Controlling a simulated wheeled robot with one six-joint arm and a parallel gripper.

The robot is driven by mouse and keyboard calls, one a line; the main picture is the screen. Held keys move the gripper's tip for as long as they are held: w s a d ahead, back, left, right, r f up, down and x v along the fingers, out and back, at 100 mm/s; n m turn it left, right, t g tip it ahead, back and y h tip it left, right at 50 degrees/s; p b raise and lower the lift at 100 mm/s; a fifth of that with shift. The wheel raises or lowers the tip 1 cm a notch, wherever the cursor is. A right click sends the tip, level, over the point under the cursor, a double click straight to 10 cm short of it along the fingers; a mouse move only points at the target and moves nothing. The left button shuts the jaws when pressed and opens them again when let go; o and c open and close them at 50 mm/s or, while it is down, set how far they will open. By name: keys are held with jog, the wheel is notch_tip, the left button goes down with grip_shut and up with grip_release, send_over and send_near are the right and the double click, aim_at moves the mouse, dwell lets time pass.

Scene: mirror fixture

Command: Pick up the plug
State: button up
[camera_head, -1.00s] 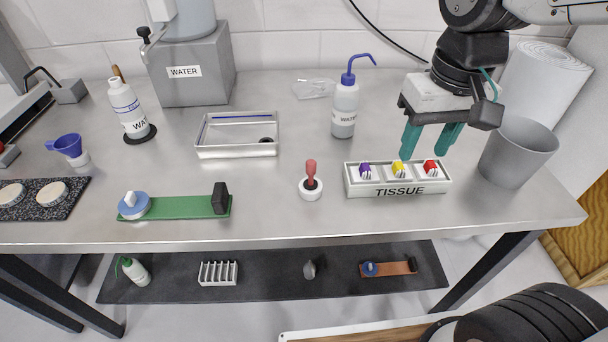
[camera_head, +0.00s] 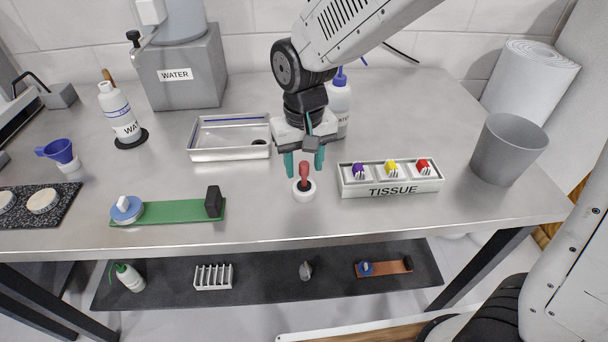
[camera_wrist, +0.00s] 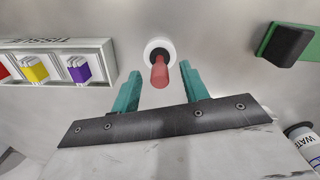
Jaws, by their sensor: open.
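The plug appears to be the red-handled piece (camera_head: 304,172) standing upright in a round white holder (camera_head: 304,193) on the steel table. In the wrist view the red handle (camera_wrist: 159,74) points toward the camera, with the white holder (camera_wrist: 152,46) around its dark base. My gripper (camera_head: 305,167) is open, its two teal fingers apart just above and behind the handle in the head view. In the wrist view my gripper (camera_wrist: 161,88) has one finger on each side of the handle, with gaps. It holds nothing.
A white TISSUE box (camera_head: 390,187) with three coloured items stands close right of the holder. A green board (camera_head: 170,212) with a black block lies to the left. A metal tray (camera_head: 231,153) and a wash bottle (camera_head: 341,100) stand behind. The table front is clear.

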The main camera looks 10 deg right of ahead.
aim_at(304, 177)
jog(key=shift+f, duration=1.35)
grip_shut()
